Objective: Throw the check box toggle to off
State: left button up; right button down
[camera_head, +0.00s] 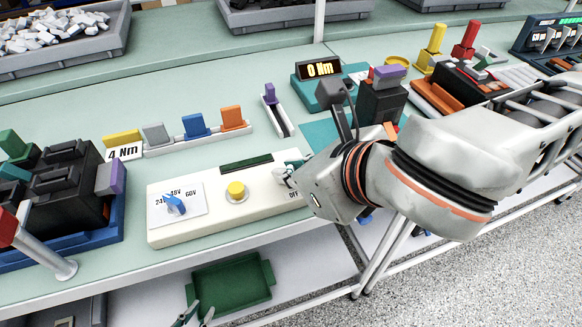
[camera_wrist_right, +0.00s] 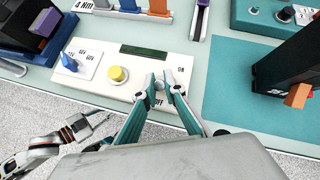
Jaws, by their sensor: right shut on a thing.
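The check box (camera_head: 215,215) is a cream box on the table's front edge, with a blue knob (camera_head: 174,204), a yellow button (camera_head: 237,191) and a dark display strip (camera_head: 246,163). It also shows in the right wrist view (camera_wrist_right: 105,85). My right gripper (camera_head: 287,172) is at the box's right end, between its ON and OFF labels, shut on the toggle. The right wrist view shows its fingertips (camera_wrist_right: 164,86) there; they hide the toggle, so its position cannot be told. My left gripper (camera_head: 197,316) is low in front of the table, empty, its fingertips apart; the right wrist view shows it (camera_wrist_right: 86,124).
Black breakers in a blue tray (camera_head: 65,255) stand left of the box. Coloured blocks in a rack (camera_head: 200,137) and a 4 Nm card (camera_head: 124,153) lie behind it. A green bin (camera_head: 232,283) sits below.

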jog(key=c, duration=2.1)
grip_release()
jog(key=shift+r, duration=0.15)
notch_tip(320, 180, up, 10)
jog(key=shift+f, duration=0.1)
